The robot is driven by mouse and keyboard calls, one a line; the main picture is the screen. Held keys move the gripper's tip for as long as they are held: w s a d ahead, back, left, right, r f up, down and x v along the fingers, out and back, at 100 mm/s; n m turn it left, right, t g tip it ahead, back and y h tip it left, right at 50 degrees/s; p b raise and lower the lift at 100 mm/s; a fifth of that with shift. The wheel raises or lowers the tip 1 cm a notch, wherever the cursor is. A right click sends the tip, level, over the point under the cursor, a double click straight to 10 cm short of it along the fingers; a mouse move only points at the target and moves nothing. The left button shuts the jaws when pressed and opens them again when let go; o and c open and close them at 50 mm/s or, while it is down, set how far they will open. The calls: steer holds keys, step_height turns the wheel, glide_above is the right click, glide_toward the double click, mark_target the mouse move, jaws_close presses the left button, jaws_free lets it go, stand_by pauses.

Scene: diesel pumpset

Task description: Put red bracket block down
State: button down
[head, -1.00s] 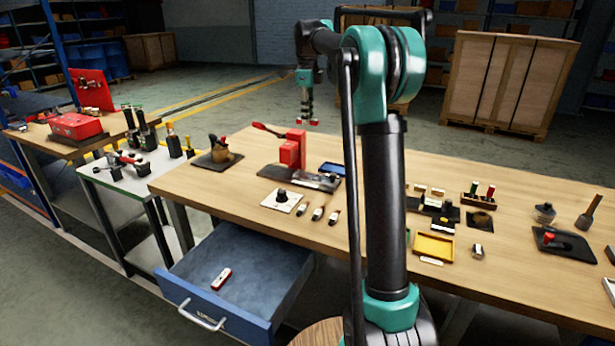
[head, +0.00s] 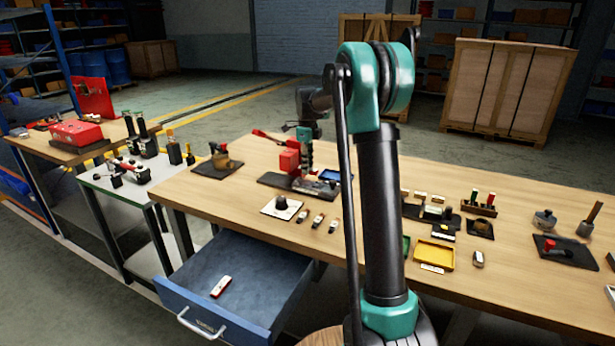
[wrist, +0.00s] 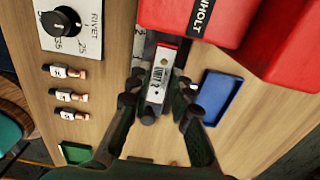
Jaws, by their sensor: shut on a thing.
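My gripper (wrist: 157,98) is shut on the red bracket block (wrist: 161,74), which shows a white label with a barcode and red at its far end. In the head view my gripper (head: 304,168) is low over the bench beside the red machine (head: 289,161). That machine's red body (wrist: 198,18) fills the top right of the wrist view, close to the block. The held block is hard to make out in the head view, and I cannot tell whether it touches the surface beneath.
A blue tray (wrist: 220,98) lies to the right of my fingers. A dial plate (wrist: 70,22) and several small labelled pieces lie to the left. The blue drawer (head: 262,262) stands open with a red and white piece (head: 221,287) in it. A yellow tray (head: 433,255) lies farther right.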

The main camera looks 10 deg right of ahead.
mark_target(308, 183)
steer(key=shift+f, duration=2.1)
steer(key=shift+f, duration=0.1)
steer(key=c, duration=1.4)
jaws_free()
steer(key=shift+o, duration=0.2)
step_height(308, 183, up, 12)
steer(key=shift+r, duration=0.1)
